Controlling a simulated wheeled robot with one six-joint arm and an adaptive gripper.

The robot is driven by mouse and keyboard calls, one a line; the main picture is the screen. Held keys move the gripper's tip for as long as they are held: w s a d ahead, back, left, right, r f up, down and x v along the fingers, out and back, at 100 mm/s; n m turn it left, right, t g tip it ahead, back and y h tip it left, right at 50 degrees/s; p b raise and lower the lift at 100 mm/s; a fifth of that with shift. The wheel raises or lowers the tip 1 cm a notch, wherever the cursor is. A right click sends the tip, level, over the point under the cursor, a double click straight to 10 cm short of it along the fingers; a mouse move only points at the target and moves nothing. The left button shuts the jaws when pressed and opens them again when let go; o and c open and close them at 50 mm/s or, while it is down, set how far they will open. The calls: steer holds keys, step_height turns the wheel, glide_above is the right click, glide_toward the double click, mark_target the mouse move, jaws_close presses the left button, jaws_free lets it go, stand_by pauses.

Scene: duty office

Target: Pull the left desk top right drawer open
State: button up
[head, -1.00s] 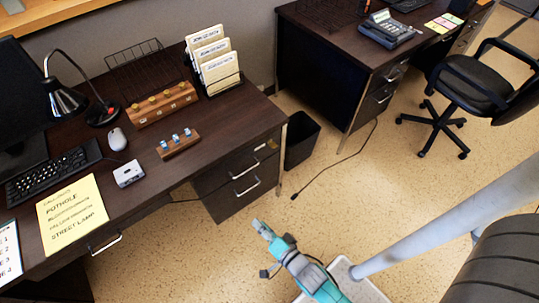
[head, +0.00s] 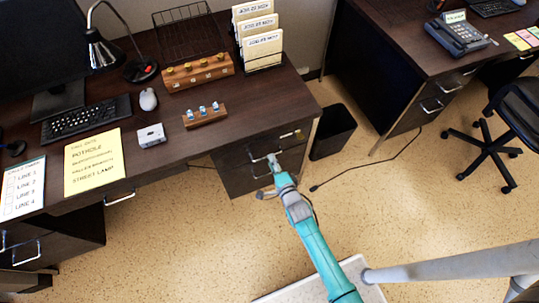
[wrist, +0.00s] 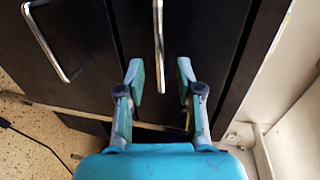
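The left desk (head: 225,130) has a dark drawer stack at its right end. The top right drawer (head: 237,160) looks shut, and its silver bar handle (head: 257,159) is partly covered by my gripper (head: 274,160). In the wrist view, my gripper (wrist: 160,74) is open with its two fingers apart. The upper handle (wrist: 158,45) shows between and just ahead of the fingertips, running lengthwise in the picture. I cannot tell whether they touch. The lower drawer's handle (wrist: 45,40) is to the left in the wrist view, clear of the fingers.
A black bin (head: 333,132) stands right of the drawers. A dark cable (head: 370,163) lies on the floor. The second desk (head: 400,85) and a black chair (head: 508,125) are at the right. The floor in front of the left drawers is open.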

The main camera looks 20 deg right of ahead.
steer(key=shift+x, duration=2.05)
jaws_close()
